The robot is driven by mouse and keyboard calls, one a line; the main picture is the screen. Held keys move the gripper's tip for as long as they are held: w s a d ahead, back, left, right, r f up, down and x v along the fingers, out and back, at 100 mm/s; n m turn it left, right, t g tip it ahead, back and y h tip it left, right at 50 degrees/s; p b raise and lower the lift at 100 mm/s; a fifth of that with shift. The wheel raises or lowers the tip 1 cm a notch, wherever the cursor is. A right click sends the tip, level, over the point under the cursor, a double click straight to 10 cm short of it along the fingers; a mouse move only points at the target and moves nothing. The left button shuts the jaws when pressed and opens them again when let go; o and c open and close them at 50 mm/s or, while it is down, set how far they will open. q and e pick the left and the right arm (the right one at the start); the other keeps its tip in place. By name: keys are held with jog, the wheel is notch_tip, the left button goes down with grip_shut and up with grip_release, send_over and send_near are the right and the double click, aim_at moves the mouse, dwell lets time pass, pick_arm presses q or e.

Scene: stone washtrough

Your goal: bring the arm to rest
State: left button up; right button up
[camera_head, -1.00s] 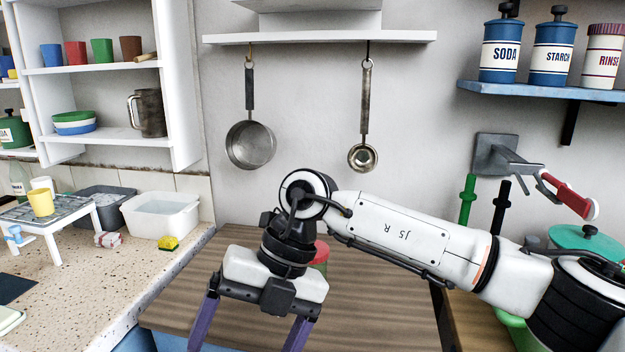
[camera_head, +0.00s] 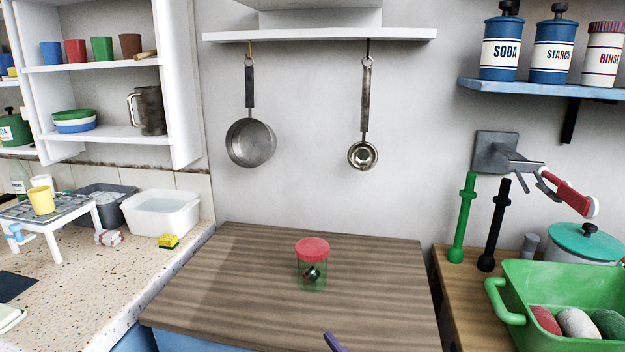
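Only a purple fingertip of my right gripper (camera_head: 334,342) shows, at the bottom edge of the head view, in front of the jar and apart from it. The rest of that gripper and its arm are out of the picture, so whether it is open or shut cannot be seen. My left gripper is not in view. A clear jar with a red lid (camera_head: 312,264) stands upright on the brown wooden worktop (camera_head: 220,290). A small dark and shiny thing shows inside the jar.
A green basin (camera_head: 560,285) with several rolled cloths stands at the right, beside green and black upright rods. A speckled counter (camera_head: 90,285) at the left holds a white tub (camera_head: 160,214) and a small rack. A pan and a ladle hang on the wall. The worktop around the jar is clear.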

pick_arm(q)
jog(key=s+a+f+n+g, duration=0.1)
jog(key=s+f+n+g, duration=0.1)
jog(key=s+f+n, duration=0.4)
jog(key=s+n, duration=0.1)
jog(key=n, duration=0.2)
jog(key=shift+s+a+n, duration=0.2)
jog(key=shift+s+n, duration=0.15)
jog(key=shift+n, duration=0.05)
pick_arm(e)
jog(key=s+d+f+m+g+h, duration=0.3)
jog(key=s+d+f, duration=0.5)
jog(key=f, duration=0.5)
jog(key=s+d+f+m+g+h, duration=0.3)
jog(key=s+d+f+g+h, duration=0.2)
jog(key=s+d+f, duration=0.4)
jog(key=s+f, duration=0.3)
jog(key=shift+s+f, duration=0.25)
jog(key=shift+f, duration=0.1)
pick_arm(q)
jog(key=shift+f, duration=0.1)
pick_arm(e)
jog(key=shift+d, duration=0.1)
